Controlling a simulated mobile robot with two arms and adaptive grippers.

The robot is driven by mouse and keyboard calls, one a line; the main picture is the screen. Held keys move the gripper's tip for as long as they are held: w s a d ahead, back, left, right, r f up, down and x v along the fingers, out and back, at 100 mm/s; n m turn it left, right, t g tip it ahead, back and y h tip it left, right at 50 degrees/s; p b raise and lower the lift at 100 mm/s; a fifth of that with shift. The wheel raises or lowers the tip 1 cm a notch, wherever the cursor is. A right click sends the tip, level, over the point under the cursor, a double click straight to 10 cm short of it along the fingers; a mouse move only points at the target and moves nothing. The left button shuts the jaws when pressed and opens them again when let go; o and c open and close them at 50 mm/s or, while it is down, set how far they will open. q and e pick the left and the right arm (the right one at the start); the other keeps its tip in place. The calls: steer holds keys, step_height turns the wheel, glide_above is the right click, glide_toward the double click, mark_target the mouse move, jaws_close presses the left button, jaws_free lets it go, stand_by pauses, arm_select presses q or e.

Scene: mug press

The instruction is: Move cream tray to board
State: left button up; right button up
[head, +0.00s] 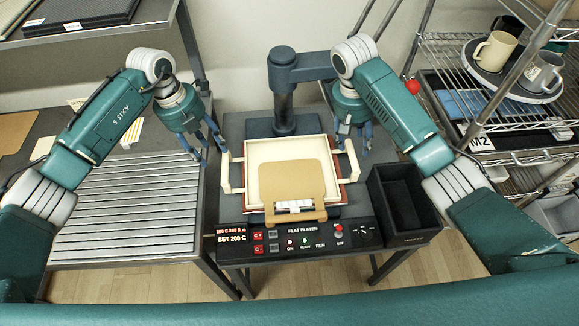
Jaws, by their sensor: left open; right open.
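The cream tray (289,150) sits on the flat platen press, with a handle on its left side and another on its right side. A tan board-like piece (288,181) lies over the tray's front part and hides some of it. A reddish-brown edge (345,193) shows under the tray. My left gripper (209,153) is open just left of the tray's left handle. My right gripper (352,145) is open close to the tray's right handle. Whether either gripper touches a handle cannot be told.
The press column (283,105) stands behind the tray, and its control panel (300,240) is in front. A black bin (403,200) stands at right. A ribbed metal table (130,205) is at left. A wire rack (500,100) holds mugs (495,51) on a round tray at far right.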

mark_target(223, 165)
arm_select(q)
steer(key=f, duration=0.3)
steer(key=d+f, duration=0.1)
steer(key=f, duration=0.2)
steer(key=d+f, duration=0.1)
steer(key=f, duration=0.2)
steer(key=shift+w+f, duration=0.1)
steer(key=shift+w, duration=0.05)
arm_select(e)
steer(key=f, duration=0.3)
steer(key=d+f, duration=0.1)
steer(key=f, duration=0.2)
steer(key=d+f, duration=0.1)
steer(key=f, duration=0.2)
steer(key=shift+w+f, duration=0.1)
steer(key=shift+w, duration=0.05)
arm_select(q)
steer(key=shift+w+f, duration=0.1)
steer(key=shift+f, duration=0.45)
arm_select(e)
steer(key=shift+w+f, duration=0.1)
steer(key=shift+f, duration=0.45)
arm_select(q)
steer(key=shift+c, duration=1)
arm_select(e)
steer(key=shift+c, duration=1)
arm_select(q)
jaws_close()
arm_select(e)
jaws_close()
